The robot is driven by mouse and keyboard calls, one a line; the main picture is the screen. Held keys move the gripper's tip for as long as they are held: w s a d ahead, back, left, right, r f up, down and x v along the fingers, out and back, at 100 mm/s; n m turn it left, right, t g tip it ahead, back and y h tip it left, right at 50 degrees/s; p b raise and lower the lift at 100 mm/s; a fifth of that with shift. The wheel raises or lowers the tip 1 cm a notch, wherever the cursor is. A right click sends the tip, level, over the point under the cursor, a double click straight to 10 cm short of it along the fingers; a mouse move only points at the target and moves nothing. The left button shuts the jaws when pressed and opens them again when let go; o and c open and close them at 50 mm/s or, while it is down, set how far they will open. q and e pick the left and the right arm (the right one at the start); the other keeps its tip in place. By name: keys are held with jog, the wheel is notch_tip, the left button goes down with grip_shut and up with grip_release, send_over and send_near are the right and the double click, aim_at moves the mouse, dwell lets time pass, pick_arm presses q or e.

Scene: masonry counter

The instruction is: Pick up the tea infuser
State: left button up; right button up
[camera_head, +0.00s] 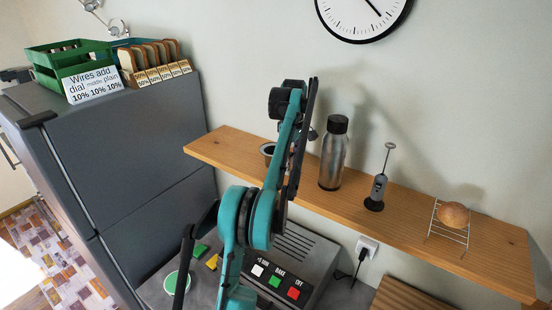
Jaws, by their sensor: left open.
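I cannot clearly make out a tea infuser. A small dark round item (267,149) with a pale rim sits on the wooden shelf, partly hidden behind my teal and black left arm; I cannot tell whether it is the infuser. My left gripper (310,132) is at the top of that arm, in front of the shelf's back area, between the round item and the steel bottle. It is open, and its fingers are mostly hidden by the arm. I see nothing held in it. My right gripper is not in view.
The wooden shelf (486,250) also holds a steel bottle (332,158), a milk frother on a stand (378,188) and a wire rack (448,233) with a bun (453,215). A toaster oven (308,250) stands below. A grey fridge (130,140) at left carries a green crate (70,58).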

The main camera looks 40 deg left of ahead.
pick_arm(q)
jog(key=shift+s+f, duration=0.15)
grip_shut()
dwell(0.4)
